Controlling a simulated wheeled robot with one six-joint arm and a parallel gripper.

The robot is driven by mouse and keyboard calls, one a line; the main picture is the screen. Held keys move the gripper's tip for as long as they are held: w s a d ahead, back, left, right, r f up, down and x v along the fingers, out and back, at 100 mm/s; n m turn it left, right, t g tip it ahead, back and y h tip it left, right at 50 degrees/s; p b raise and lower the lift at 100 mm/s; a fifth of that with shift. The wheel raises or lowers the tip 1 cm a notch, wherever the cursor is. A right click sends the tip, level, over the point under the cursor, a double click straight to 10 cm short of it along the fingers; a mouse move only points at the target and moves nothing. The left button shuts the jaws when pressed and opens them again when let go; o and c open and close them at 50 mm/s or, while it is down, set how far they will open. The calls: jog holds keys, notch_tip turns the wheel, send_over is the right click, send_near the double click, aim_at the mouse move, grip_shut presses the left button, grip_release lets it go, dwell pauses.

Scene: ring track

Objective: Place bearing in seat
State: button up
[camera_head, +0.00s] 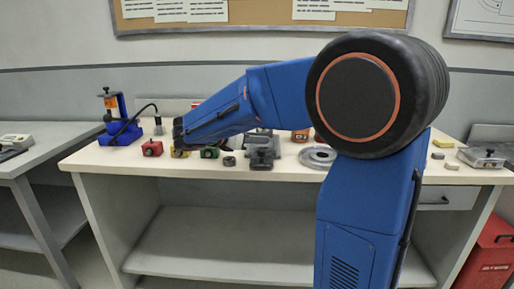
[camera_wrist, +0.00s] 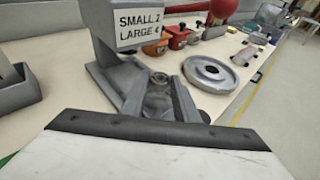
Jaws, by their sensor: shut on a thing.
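My gripper (camera_head: 181,137) is low over the left-middle of the bench, by a yellow block (camera_head: 180,153). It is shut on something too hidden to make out. In the wrist view a white part with a dark, dotted edge (camera_wrist: 155,135) fills the bottom; I cannot tell whether it is my gripper. A grey metal fixture (camera_head: 262,152) stands to the right of my gripper. In the wrist view it has two angled rails and a small round metal piece (camera_wrist: 160,77) between them. I cannot tell which part is the seat. A small dark ring-like piece (camera_head: 229,161) lies left of the fixture.
A grey ring-shaped disc (camera_head: 318,156) lies right of the fixture. Red (camera_head: 152,148) and green (camera_head: 209,153) blocks stand near my gripper. A blue stand (camera_head: 116,120) is at the left. A sign (camera_wrist: 140,22) reads "SMALL 2 LARGE 4".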

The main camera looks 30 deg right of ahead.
jog(key=shift+f, duration=1.6)
jog(key=shift+f, duration=0.1)
jog(key=o, duration=0.9)
jog(key=shift+a, duration=0.1)
jog(key=v, duration=1.2)
